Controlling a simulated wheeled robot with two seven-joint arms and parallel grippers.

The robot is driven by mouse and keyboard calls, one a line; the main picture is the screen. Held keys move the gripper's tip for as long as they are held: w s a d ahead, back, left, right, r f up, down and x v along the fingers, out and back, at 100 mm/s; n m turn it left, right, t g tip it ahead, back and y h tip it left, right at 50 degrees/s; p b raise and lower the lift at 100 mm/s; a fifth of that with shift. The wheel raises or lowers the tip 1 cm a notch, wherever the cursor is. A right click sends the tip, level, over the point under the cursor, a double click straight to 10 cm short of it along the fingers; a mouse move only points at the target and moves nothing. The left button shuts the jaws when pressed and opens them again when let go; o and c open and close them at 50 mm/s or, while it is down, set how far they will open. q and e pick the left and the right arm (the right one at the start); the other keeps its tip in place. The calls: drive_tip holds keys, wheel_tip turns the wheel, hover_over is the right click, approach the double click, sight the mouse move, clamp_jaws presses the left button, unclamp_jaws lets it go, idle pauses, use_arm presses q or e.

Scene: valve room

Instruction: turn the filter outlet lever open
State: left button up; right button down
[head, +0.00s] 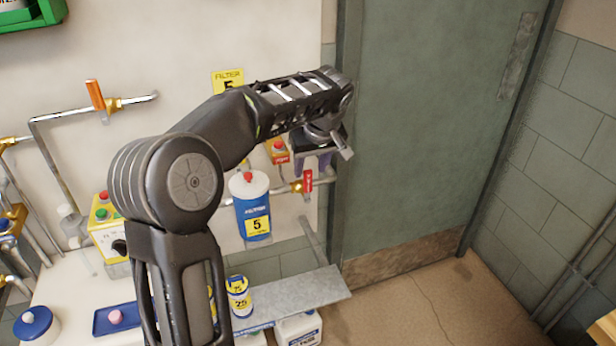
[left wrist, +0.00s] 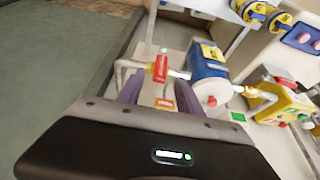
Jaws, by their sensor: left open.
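The filter (head: 253,212) is a blue and white cylinder with a yellow 5 label, mounted on the wall left of the door. It also shows in the left wrist view (left wrist: 207,72). The red outlet lever (head: 308,181) sits on a brass valve right of the filter and stands across the pipe. In the left wrist view the lever (left wrist: 160,69) shows beyond the gap between my purple fingers. My left gripper (head: 314,163) is open and empty, close to the lever and apparently just short of it. My right gripper is not in view.
A grey-green door (head: 430,130) is right of the valve. An orange lever (head: 95,95) is on a pipe at upper left. A yellow button box (head: 108,228) stands left of my arm. A grey shelf (head: 300,298) with a yellow-blue can (head: 239,297) lies below the filter.

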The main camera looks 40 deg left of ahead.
sight(309, 174)
use_arm(q)
drive_tip(key=x, duration=0.5)
drive_tip(key=shift+f, duration=0.2)
clamp_jaws()
idle(1.2)
